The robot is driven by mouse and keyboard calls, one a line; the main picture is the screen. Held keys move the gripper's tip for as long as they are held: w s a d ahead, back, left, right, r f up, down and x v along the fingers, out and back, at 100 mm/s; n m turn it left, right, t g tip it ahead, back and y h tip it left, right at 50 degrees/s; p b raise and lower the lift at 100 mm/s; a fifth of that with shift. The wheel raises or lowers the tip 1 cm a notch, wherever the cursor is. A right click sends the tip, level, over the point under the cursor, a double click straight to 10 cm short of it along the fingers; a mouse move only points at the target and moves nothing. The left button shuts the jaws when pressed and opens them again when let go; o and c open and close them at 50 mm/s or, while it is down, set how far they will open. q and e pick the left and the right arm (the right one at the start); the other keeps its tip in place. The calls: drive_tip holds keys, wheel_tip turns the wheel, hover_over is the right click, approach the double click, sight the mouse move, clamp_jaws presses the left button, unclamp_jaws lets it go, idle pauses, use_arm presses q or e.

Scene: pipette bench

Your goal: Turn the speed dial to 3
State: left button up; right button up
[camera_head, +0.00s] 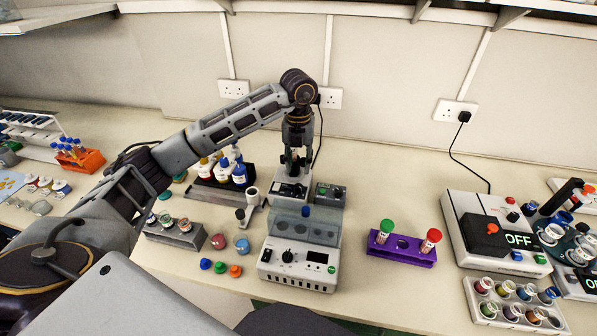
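My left gripper (296,163) points down, with its fingertips just above or at the small grey bench device (313,197) behind the centrifuge-like box. The fingers are small and dark, and I cannot tell whether they are open or shut, or whether they touch the device. The device's front has a dark panel with small controls, partly hidden by the gripper. In front stands a white box (300,273) with a clear lid, a black knob (287,256) and a dark display. The dial markings are too small to read. My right gripper is not in view.
A dark box (330,194) stands right of the device. A bottle rack (208,192) is to the left. A purple tube rack (401,251) and a white unit reading OFF (460,226) are to the right. Coloured caps (220,267) lie front left. Bench space behind the purple rack is clear.

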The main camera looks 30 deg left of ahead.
use_arm(q)
drive_tip(key=shift+r, duration=1.4)
